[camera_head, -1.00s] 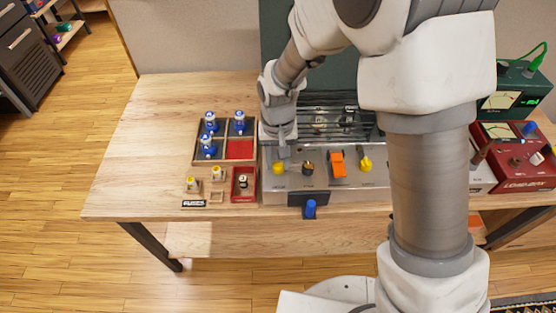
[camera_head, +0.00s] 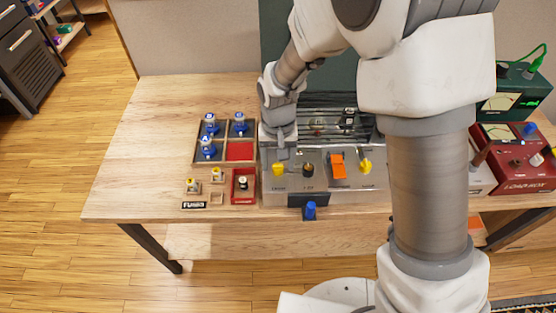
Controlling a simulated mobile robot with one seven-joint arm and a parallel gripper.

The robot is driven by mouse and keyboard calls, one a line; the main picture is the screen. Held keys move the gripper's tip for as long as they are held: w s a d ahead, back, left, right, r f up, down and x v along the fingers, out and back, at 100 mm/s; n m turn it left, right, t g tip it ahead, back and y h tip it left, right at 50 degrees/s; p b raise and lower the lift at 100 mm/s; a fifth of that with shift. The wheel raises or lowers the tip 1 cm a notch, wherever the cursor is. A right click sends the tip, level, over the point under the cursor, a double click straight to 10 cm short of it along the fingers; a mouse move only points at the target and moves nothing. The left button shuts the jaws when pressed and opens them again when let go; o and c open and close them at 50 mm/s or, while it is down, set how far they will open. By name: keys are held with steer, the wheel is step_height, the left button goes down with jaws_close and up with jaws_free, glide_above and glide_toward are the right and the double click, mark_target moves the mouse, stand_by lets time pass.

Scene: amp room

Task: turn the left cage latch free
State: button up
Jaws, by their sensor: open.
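A metal amp chassis (camera_head: 325,184) stands on the wooden bench, with a barred cage (camera_head: 335,103) along its back, partly behind my arm. A yellow latch-like knob (camera_head: 279,170) sits at the left of the chassis front. Another yellow knob (camera_head: 365,166) sits at its right. My gripper (camera_head: 284,155) points down just behind and above the left yellow knob. It is open, with nothing seen between the fingers. The fingers are small here, and I cannot tell whether they touch the knob.
A black knob (camera_head: 308,170) and an orange switch (camera_head: 338,167) stand right of the left yellow knob. A tray (camera_head: 197,155) with blue-based tubes and a red box (camera_head: 243,198) lie to the left. A red load box (camera_head: 510,155) is at right. The bench's far left is clear.

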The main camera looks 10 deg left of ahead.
mark_target(279, 165)
steer(key=shift+r, duration=0.1)
step_height(279, 165, up, 17)
steer(key=p, duration=0.2)
steer(key=shift+r, duration=0.15)
steer(key=shift+d, duration=0.1)
stand_by(0.3)
steer(key=s+d+r+m+t+p, duration=0.1)
steer(key=s+d+r+t+p, duration=0.15)
steer(key=d+r, duration=0.8)
steer(key=s+d+r+m+t, duration=0.1)
steer(key=s+d+t, duration=0.2)
steer(key=s+d, duration=0.8)
steer(key=shift+s+d+r+m, duration=0.15)
steer(key=shift+d+r+m, duration=0.2)
steer(key=shift+d, duration=0.65)
